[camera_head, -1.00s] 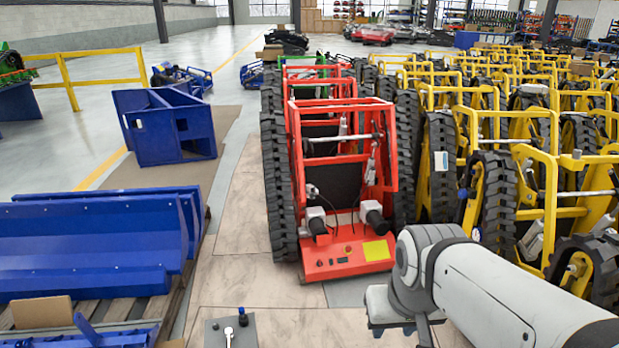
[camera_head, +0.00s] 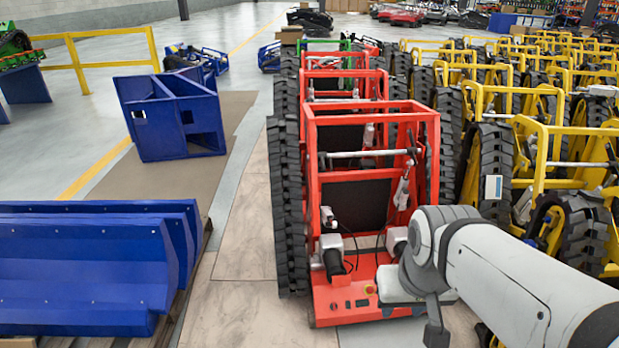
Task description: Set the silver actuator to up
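No part that I can name for certain as the silver actuator is in view now. A grey plate with a silver lever and a dark-blue knob, seen at the bottom edge earlier, is out of the picture. The red tracked carrier (camera_head: 372,112) stands ahead and carries silver-grey cylinders, one on its right side (camera_head: 403,190) and one near its crossbar (camera_head: 368,137). My arm (camera_head: 520,265) reaches in from the lower right, in front of the carrier's lower right corner. My gripper's fingertips do not show.
Blue curved panels (camera_head: 85,265) lie stacked at left. A blue open frame (camera_head: 172,118) stands behind them. Yellow tracked carriers (camera_head: 490,150) crowd the right side. A yellow railing (camera_head: 75,62) stands at far left. A strip of bare floor (camera_head: 240,240) runs left of the red carrier.

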